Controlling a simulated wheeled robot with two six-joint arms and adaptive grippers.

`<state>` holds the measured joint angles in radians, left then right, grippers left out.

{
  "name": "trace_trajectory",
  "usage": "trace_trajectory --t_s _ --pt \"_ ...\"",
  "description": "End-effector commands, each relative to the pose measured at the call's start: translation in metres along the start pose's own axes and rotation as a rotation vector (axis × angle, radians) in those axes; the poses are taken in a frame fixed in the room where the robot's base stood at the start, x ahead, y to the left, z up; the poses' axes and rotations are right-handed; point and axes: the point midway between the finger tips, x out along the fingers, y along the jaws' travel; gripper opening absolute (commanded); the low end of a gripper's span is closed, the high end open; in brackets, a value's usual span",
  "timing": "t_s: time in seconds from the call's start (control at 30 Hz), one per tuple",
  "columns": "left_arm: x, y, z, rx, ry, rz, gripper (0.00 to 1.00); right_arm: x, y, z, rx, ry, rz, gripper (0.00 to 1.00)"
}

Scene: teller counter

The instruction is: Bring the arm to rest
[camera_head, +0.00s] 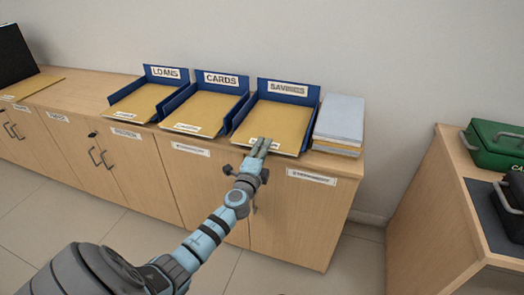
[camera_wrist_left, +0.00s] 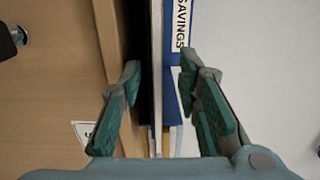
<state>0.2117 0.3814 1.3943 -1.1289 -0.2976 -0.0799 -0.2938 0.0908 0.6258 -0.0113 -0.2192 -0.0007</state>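My left gripper (camera_head: 261,147) is at the front edge of the SAVINGS tray (camera_head: 317,100), its fingers pointing at the tray. In the left wrist view its two green-padded fingers (camera_wrist_left: 160,66) stand apart, with gaps to the edge-on tray and folder layers showing between them. A yellow-tan folder (camera_head: 280,120) lies in that tray. The blue tray back with its SAVINGS label (camera_wrist_left: 180,25) shows at the top of the left wrist view. My right gripper is not in view.
The LOANS tray (camera_head: 147,73) and CARDS tray (camera_head: 245,84), each with tan folders, stand to the left on the wooden cabinet (camera_head: 300,225). A stack of grey and tan folders (camera_head: 340,118) is just right of SAVINGS. A green box (camera_head: 490,150) sits on another cabinet at right.

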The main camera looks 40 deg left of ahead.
Motion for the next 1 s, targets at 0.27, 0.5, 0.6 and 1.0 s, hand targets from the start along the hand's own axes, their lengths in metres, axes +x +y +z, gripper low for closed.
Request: trace_trajectory --t_s 0.27,0.5,0.6,1.0 --pt "-0.051 0.001 0.0 0.0 0.002 0.002 0.31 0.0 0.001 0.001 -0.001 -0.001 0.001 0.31" --pt "-0.109 0.001 0.0 0.001 0.001 0.001 0.31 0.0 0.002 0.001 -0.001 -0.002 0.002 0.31" --pt "-0.118 0.0 0.0 0.001 0.0 0.0 0.31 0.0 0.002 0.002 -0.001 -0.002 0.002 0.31" --pt "-0.121 0.057 0.004 -0.132 0.013 0.149 0.31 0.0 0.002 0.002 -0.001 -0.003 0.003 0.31"
